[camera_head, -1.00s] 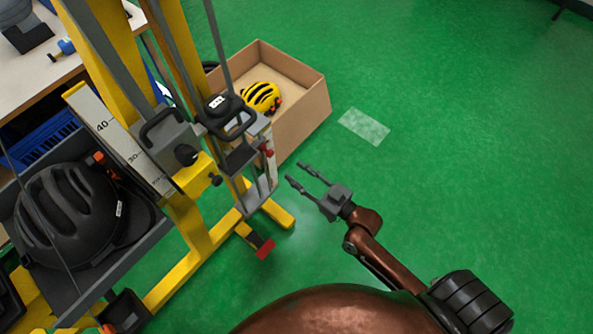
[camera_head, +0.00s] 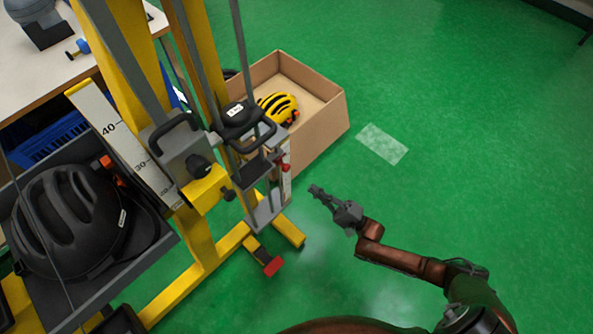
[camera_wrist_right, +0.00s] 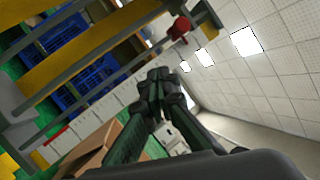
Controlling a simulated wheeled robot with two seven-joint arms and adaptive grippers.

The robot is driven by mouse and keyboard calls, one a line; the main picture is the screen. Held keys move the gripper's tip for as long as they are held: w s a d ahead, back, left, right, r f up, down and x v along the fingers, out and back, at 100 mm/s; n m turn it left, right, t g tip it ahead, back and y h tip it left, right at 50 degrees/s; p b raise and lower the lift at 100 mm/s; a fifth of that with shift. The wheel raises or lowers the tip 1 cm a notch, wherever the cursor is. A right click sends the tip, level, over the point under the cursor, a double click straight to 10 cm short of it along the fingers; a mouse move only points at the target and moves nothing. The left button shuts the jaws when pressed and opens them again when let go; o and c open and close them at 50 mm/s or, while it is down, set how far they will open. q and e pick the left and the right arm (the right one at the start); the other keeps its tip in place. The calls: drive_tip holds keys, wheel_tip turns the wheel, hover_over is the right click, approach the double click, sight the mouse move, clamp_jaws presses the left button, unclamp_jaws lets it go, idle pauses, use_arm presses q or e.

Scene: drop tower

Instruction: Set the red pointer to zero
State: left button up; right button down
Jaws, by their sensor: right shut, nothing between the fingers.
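The small red pointer (camera_head: 281,160) sits beside a narrow white scale (camera_head: 286,183) on the right side of the yellow drop tower (camera_head: 205,235). A red knob-like part, apparently the pointer, shows in the right wrist view (camera_wrist_right: 180,27), above and slightly right of the fingertips. The narrow scale's marks are too small to read. My right gripper (camera_head: 316,191) is shut and empty, to the right of and below the pointer, clear of it. Its closed fingers also show in the right wrist view (camera_wrist_right: 160,74). My left gripper is not in view.
A black helmet (camera_head: 70,220) rests in a grey tray at left. A red-ended foot (camera_head: 272,267) sticks out low.

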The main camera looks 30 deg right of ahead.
drive_tip(key=d+m+g+y, duration=0.1)
drive_tip(key=d+m+y, duration=0.1)
drive_tip(key=d+y, duration=0.15)
approach(281, 163)
drive_tip(key=w+a+r, duration=0.1)
drive_tip(key=w+r, duration=0.1)
drive_tip(key=w, duration=0.1)
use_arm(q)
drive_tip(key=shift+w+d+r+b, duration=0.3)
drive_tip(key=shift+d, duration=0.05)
use_arm(e)
drive_tip(key=shift+s+a+f+h, duration=0.15)
drive_tip(key=shift+a+h, duration=0.1)
